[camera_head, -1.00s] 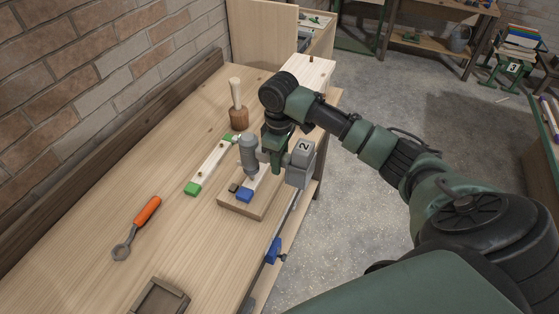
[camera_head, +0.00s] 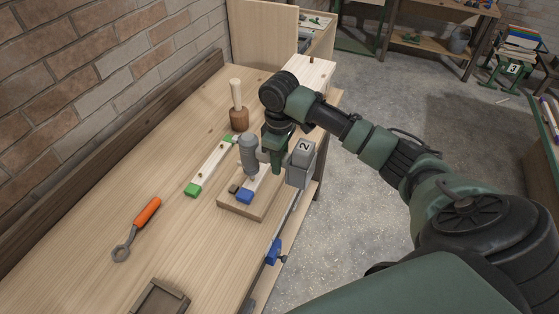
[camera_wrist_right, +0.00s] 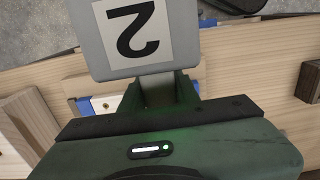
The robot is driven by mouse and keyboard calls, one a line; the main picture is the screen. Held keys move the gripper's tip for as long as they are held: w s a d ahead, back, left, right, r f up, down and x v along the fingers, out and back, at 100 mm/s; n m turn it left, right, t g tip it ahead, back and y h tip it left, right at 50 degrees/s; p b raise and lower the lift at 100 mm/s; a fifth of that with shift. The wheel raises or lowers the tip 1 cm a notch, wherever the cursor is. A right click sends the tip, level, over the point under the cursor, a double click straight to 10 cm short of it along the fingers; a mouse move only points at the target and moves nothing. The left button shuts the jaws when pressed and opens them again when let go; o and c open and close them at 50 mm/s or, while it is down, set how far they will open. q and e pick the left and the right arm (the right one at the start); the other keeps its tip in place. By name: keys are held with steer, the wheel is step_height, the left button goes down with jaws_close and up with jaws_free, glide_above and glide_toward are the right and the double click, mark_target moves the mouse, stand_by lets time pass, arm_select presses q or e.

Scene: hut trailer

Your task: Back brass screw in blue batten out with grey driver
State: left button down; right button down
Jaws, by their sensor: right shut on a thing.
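My right gripper (camera_head: 276,156) is shut on the grey driver (camera_head: 248,150), whose grey block marked "2" (camera_head: 301,165) sticks out to the right. That block also shows large in the right wrist view (camera_wrist_right: 138,35). The driver is upright, nose down, over the blue batten (camera_head: 244,196), a pale strip with blue ends lying on a wooden base block (camera_head: 233,207). The batten shows partly in the right wrist view (camera_wrist_right: 84,106). The brass screw under the driver is hidden in the head view, so I cannot tell whether the tip touches it. My left gripper is out of view.
A green-ended batten (camera_head: 208,166) with brass screws lies left of the base block. A mallet (camera_head: 238,115) stands behind. An orange-handled wrench (camera_head: 146,212) and a wooden tray (camera_head: 142,304) lie nearer. A blue clamp (camera_head: 273,251) sits at the bench edge. The left bench surface is mostly clear.

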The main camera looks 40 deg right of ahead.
steer(key=shift+f, duration=0.2)
stand_by(0.8)
steer(key=shift+r, duration=0.1)
steer(key=shift+w+r, duration=0.1)
steer(key=shift+r, duration=1.3)
steer(key=shift+d+r, duration=0.15)
steer(key=shift+r, duration=0.05)
steer(key=d+r, duration=0.3)
steer(key=d, duration=0.3)
steer(key=shift+d+r, duration=0.35)
steer(key=shift+a, duration=0.1)
